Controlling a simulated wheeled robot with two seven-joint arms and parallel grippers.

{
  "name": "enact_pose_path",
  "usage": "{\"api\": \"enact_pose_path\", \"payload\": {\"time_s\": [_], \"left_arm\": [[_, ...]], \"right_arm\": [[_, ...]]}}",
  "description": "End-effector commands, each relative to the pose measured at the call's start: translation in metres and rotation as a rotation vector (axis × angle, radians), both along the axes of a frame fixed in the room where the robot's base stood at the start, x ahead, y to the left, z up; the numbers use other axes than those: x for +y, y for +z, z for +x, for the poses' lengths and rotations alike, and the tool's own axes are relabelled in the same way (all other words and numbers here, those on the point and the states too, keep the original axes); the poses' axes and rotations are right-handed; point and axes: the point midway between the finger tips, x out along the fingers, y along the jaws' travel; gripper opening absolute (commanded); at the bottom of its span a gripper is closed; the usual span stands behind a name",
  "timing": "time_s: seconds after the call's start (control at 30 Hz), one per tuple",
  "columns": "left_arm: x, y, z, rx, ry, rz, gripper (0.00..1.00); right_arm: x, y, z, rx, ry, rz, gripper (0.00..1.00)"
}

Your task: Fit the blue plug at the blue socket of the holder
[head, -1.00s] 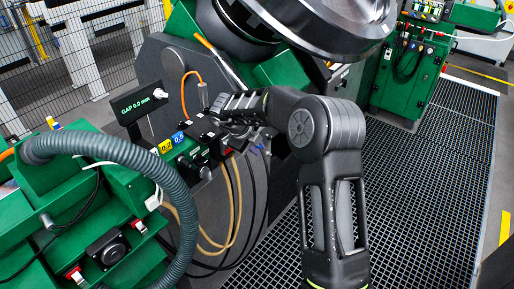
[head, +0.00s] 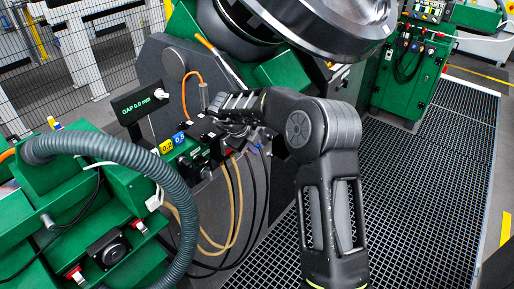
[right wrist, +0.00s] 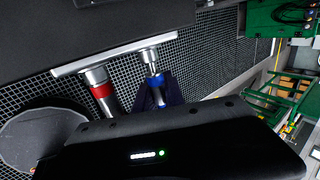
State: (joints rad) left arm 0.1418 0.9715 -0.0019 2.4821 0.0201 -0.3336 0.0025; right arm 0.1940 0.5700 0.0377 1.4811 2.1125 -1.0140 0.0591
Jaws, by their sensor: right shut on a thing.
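My right gripper (head: 238,128) is beside the green machine block in the head view; its fingers are dark and hard to make out. In the right wrist view, the blue plug (right wrist: 157,92), a silver body with a blue band, is at the dark fingers of this gripper, which is shut on it. The plug's silver end overlaps the pale bar of the holder (right wrist: 75,67); I cannot tell whether it is seated. A red-banded connector (right wrist: 102,90) stands left of it at the same bar. The blue socket cannot be made out. My left gripper is not in view.
A green block with yellow and blue tags (head: 172,143) and a gap display (head: 139,105) stand left of the gripper. Cables (head: 235,205) hang below it. A large wheel (head: 320,25) is above. The grating floor (head: 425,190) at right is clear.

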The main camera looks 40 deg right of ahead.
Motion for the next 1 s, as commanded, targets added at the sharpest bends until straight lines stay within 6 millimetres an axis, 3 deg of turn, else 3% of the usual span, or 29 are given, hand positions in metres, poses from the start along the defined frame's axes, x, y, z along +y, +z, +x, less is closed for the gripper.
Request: {"api": "enact_pose_path", "payload": {"time_s": [0.7,0.73,1.0], "left_arm": [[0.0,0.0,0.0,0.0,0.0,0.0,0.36],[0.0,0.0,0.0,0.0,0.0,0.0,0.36],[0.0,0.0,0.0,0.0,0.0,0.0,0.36]], "right_arm": [[0.005,0.001,0.014,-0.003,0.001,0.001,0.0],[0.005,0.001,0.014,-0.004,0.001,0.001,0.16],[0.004,0.0,0.013,-0.002,0.001,0.0,0.38]]}}
